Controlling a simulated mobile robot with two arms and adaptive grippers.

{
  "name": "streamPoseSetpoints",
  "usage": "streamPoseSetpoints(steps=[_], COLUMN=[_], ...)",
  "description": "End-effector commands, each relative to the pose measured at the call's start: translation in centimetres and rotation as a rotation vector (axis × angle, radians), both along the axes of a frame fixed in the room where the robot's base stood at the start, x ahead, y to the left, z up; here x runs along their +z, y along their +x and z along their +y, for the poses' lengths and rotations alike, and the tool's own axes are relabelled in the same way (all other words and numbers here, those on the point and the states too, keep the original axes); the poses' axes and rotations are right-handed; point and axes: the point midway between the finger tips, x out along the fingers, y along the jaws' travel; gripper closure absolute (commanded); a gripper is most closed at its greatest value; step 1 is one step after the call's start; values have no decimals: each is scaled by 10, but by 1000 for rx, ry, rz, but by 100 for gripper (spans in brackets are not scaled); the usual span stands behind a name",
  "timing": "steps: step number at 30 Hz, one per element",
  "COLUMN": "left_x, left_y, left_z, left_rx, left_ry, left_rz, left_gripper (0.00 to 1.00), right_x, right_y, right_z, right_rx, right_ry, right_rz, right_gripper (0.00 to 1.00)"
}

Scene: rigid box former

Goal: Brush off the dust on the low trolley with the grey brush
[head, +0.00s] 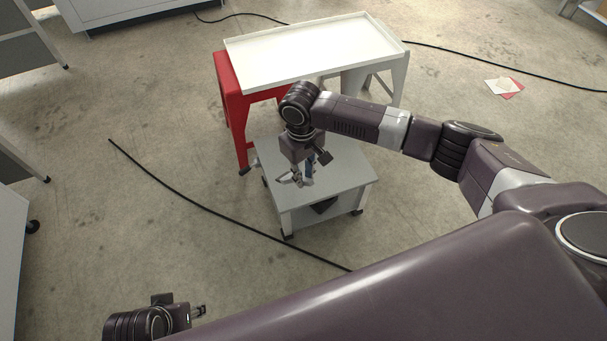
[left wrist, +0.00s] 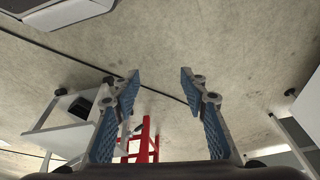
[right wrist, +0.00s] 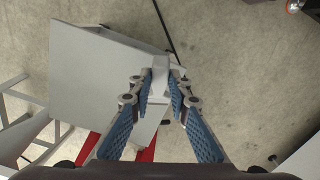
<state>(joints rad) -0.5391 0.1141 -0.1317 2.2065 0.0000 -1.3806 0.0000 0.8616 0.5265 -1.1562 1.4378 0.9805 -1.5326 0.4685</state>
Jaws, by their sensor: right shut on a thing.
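The low trolley (head: 345,178) is a small grey two-level cart on black wheels in the middle of the head view. Its flat top also shows in the right wrist view (right wrist: 92,70). My right gripper (head: 304,181) points down over the left part of this top. It is shut on the grey brush (right wrist: 160,76), whose pale body shows between the fingertips. I cannot tell whether the brush touches the top. No dust can be made out on the visible surface. My left gripper (left wrist: 160,82) is open and empty, away from the trolley at the lower left (head: 198,311).
A taller table with a white tray top (head: 315,48) and a red side panel (head: 233,105) stands behind the trolley. A dark object (head: 323,207) lies on the trolley's lower shelf. Black cables (head: 205,209) cross the floor. Papers (head: 504,87) lie at right.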

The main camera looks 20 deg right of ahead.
Motion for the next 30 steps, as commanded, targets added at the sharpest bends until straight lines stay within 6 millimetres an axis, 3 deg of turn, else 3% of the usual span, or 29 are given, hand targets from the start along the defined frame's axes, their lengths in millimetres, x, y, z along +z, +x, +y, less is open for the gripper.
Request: streamPoseSetpoints(steps=[30], left_x=[-70], left_y=[-4], left_z=[-1], left_rx=[-6], left_ry=[2], left_rz=[37], left_gripper=[60], right_x=[17], right_y=[1], right_z=[-5], right_rx=[-3], right_ry=[0], right_rz=[0], right_gripper=[100])
